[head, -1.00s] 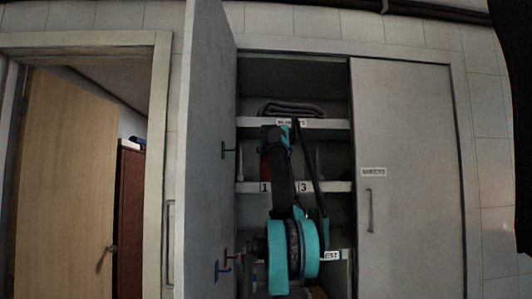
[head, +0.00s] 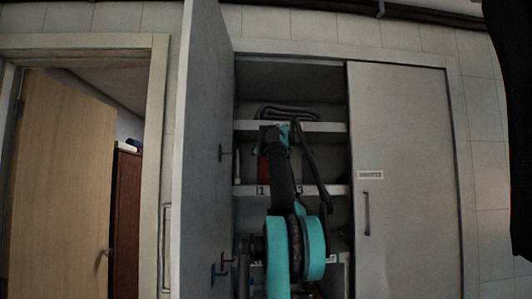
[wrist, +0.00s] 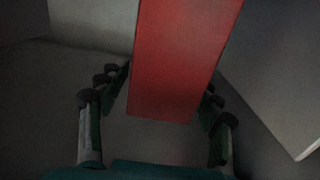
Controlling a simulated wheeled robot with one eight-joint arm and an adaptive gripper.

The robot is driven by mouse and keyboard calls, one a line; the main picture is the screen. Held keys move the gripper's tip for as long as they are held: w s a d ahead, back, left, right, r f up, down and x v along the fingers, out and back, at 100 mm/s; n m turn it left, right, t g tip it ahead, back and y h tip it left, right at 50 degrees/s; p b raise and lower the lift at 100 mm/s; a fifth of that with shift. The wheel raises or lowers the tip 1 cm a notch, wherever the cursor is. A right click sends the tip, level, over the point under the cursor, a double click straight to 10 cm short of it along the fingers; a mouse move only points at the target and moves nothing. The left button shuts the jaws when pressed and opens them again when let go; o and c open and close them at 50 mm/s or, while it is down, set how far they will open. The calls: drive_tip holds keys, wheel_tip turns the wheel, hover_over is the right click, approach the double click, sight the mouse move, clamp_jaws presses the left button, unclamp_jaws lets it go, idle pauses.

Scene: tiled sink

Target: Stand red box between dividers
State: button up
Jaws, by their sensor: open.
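The red box (head: 263,169) shows in the head view as a narrow upright strip on the middle shelf level, above the label 1 and partly hidden by my arm. In the wrist view the red box (wrist: 182,60) fills the top middle, its near end between the fingers. My gripper (wrist: 158,106) is open, with fingers on both sides of the box; I cannot tell whether they touch it. A pale upright divider (head: 237,165) stands left of the box. In the wrist view, grey panels flank the box at left (wrist: 95,20) and right (wrist: 280,75).
The grey cabinet door (head: 203,150) stands open at left, with hooks low on its inside. The right door (head: 405,180) is shut. A folded dark blanket (head: 287,113) lies on the shelf above. My arm covers much of the opening.

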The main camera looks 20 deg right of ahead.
drive_tip(key=v, duration=0.8)
drive_tip(key=shift+s, duration=0.25)
drive_tip(key=shift+a, duration=0.1)
